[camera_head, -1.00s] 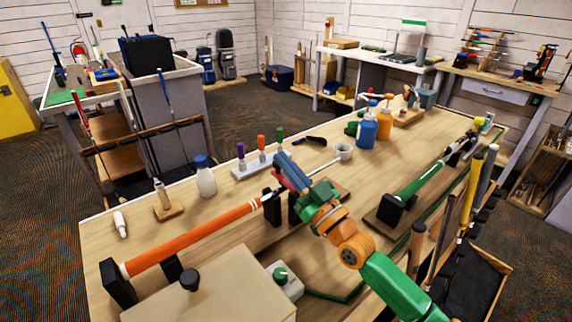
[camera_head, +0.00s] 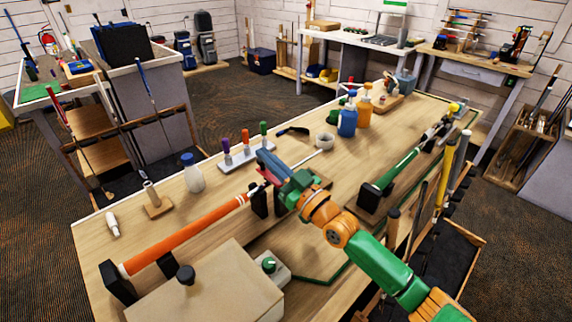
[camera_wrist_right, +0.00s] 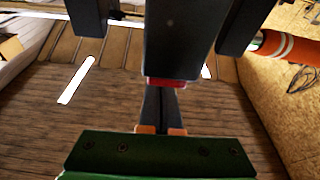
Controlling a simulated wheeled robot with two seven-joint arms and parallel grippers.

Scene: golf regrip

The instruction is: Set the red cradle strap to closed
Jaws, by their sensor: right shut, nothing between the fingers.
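The red cradle strap (camera_head: 267,177) shows as a small red piece at the top of the black cradle (camera_head: 259,203), mostly hidden by my right gripper. In the right wrist view the red strap (camera_wrist_right: 166,83) is a thin band at the lower edge of a dark block. My right gripper (camera_wrist_right: 161,92) is shut and empty, its dark fingertips at or very close to the strap. I cannot tell whether they touch, or whether the strap is open or closed. The orange club grip (camera_head: 190,234) lies along the bench, its shaft running through the cradle. My left gripper is not in view.
A green-gripped club (camera_head: 396,170) rests to the right. A beige box (camera_head: 215,285) stands in front.

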